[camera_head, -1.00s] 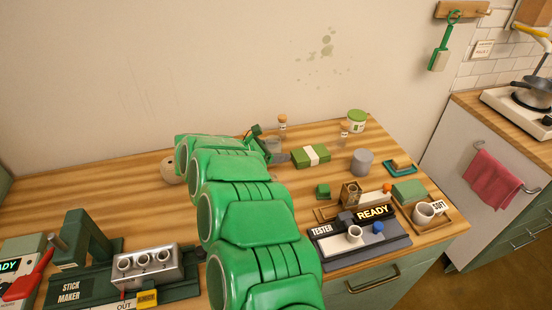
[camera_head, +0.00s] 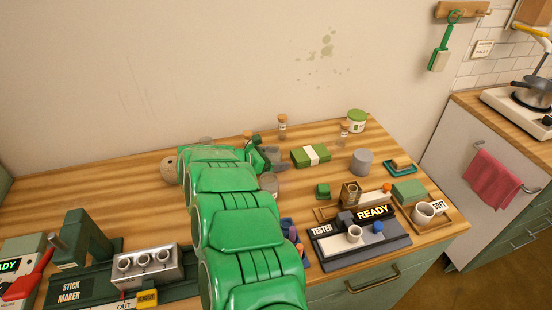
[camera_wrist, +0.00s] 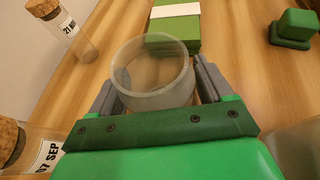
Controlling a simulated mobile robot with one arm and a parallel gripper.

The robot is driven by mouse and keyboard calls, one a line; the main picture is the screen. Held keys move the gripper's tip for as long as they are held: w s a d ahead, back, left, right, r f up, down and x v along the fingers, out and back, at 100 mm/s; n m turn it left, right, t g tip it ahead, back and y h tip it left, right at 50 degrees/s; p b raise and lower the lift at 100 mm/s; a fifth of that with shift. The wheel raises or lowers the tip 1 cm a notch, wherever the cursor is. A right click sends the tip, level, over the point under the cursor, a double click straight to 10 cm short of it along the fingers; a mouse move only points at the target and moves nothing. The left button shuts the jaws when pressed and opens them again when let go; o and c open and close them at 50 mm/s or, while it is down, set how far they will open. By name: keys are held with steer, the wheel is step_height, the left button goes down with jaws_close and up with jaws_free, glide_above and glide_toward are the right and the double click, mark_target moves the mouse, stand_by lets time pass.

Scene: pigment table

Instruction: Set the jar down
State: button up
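A clear, open-topped glass jar (camera_wrist: 152,88) sits between the two grey fingers of my gripper (camera_wrist: 156,88) in the wrist view. A finger lies close against each side of it, and the gripper looks shut on it. The jar looks empty and upright. In the camera_head view my gripper (camera_head: 272,158) is low over the counter, left of a green block with a white band (camera_head: 310,156). The jar is hard to make out there. Whether its base touches the wood cannot be told.
Corked vials labelled 21 MAY (camera_wrist: 62,28) and 07 SEP (camera_wrist: 30,148) stand left of the jar. Another pale jar (camera_head: 268,183) stands close beside my arm. A small green block (camera_head: 322,190), grey cylinder (camera_head: 362,162) and tester (camera_head: 360,240) are to the right. Some bare wood surrounds the jar.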

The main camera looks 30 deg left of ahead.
steer(key=shift+o, duration=0.8)
steer(key=shift+s+a+r, duration=0.2)
steer(key=shift+s+r, duration=0.05)
steer(key=shift+s, duration=0.05)
steer(key=shift+v, duration=1.15)
step_height(320, 180, up, 7)
